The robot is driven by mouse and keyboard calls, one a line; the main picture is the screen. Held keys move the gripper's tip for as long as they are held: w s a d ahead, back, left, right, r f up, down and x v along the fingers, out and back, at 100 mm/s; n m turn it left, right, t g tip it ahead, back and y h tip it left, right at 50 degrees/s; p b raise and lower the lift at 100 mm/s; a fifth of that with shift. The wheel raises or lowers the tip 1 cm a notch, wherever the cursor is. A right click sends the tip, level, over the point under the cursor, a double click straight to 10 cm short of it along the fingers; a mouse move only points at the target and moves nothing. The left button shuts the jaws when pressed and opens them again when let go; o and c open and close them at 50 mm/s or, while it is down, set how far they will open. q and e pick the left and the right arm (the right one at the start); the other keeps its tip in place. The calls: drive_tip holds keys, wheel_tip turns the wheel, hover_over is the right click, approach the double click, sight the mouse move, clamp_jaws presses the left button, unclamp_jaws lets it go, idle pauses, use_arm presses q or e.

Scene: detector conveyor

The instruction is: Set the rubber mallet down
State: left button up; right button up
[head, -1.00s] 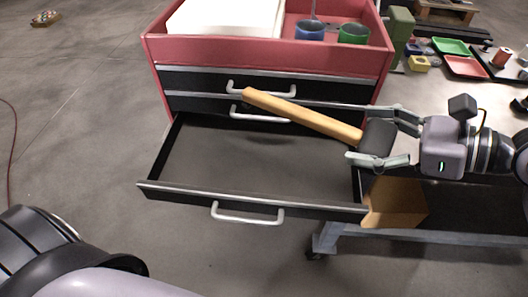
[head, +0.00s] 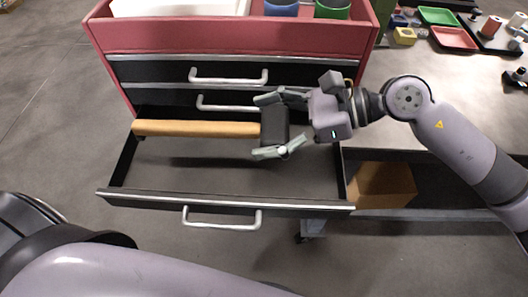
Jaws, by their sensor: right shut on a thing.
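The rubber mallet has a light wooden handle (head: 195,129) and a black head (head: 274,127). My right gripper (head: 266,126) is shut on the black head, one finger on each side of it. The mallet lies level over the open drawer (head: 200,170), along its back part, with the handle pointing left. I cannot tell whether it touches the drawer floor. The rest of the drawer is empty. My left gripper is not in view; only part of my left arm shows at the lower left.
The red tool cabinet (head: 230,38) has two shut drawers above the open one. On its top are a white box (head: 180,7), a blue cup (head: 281,8) and a green cup (head: 332,9). A cardboard box (head: 383,185) sits under the workbench (head: 440,90) at right.

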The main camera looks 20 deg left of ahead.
sight(267, 169)
wheel_tip(267, 169, down, 10)
drive_tip(key=shift+w+p, duration=0.1)
drive_tip(key=shift+p, duration=0.7)
drive_tip(key=shift+f, duration=0.35)
drive_tip(key=shift+f, duration=0.15)
drive_tip(key=o, duration=1.1)
drive_tip(key=shift+f, duration=0.1)
drive_tip(key=o, duration=0.5)
